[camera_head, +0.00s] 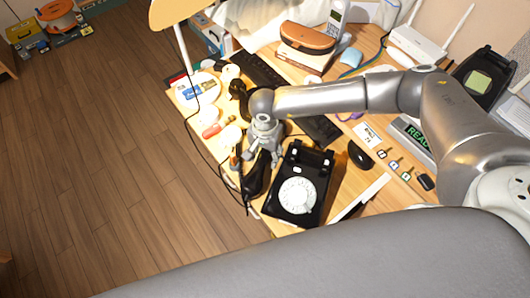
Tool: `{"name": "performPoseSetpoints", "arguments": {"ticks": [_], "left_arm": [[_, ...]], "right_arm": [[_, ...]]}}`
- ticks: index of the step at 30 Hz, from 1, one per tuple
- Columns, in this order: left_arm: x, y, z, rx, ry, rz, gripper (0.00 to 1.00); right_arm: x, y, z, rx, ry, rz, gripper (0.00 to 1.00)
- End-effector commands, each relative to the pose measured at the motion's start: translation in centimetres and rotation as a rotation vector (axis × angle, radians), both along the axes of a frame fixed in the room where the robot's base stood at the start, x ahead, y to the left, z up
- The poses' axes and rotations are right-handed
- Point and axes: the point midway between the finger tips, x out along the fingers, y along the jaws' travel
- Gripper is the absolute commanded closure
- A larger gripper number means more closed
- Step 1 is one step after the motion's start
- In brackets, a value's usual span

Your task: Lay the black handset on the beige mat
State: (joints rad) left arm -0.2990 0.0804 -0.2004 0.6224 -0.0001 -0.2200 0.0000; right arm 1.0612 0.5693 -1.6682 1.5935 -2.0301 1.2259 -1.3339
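A black handset (256,178) lies at the left side of the black dial phone (317,172), which has a white dial; its cradle is bare. My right gripper (263,160) points down at the upper end of the handset, with a finger on each side of it. I cannot tell whether the fingers are closed on it or whether it is lifted. Another dark, curved object (239,92) lies farther back. I cannot make out a beige mat. My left gripper is not in view.
A black keyboard (258,70), a white plate (201,88) and a lamp (182,45) stand on the wooden desk. Several small tags (393,166) and a black mouse (360,154) lie right of the phone. A dark cord hangs over the left edge.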

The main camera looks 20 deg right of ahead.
Motion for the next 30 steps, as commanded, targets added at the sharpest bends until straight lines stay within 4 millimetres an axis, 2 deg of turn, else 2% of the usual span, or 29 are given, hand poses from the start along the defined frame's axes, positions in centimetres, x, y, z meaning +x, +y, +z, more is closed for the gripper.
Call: {"name": "performPoseSetpoints", "arguments": {"ticks": [5, 10, 22, 27, 30], "left_arm": [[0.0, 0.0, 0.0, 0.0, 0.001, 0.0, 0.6], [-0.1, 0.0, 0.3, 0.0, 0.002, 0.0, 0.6], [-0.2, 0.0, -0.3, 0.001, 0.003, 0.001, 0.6], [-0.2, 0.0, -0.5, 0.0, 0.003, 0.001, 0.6], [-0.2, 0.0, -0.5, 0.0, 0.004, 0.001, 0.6]], "right_arm": [[0.0, 0.0, 0.1, 0.0, 0.0, 0.0, 0.51], [0.1, 0.0, 1.2, 0.0, -0.003, 0.0, 0.51], [0.1, 0.0, 9.4, 0.0, -0.004, 0.001, 0.51], [0.1, 0.0, 11.6, -0.001, -0.003, -0.001, 0.51], [0.1, 0.0, 12.1, -0.001, -0.002, -0.001, 0.51]]}}
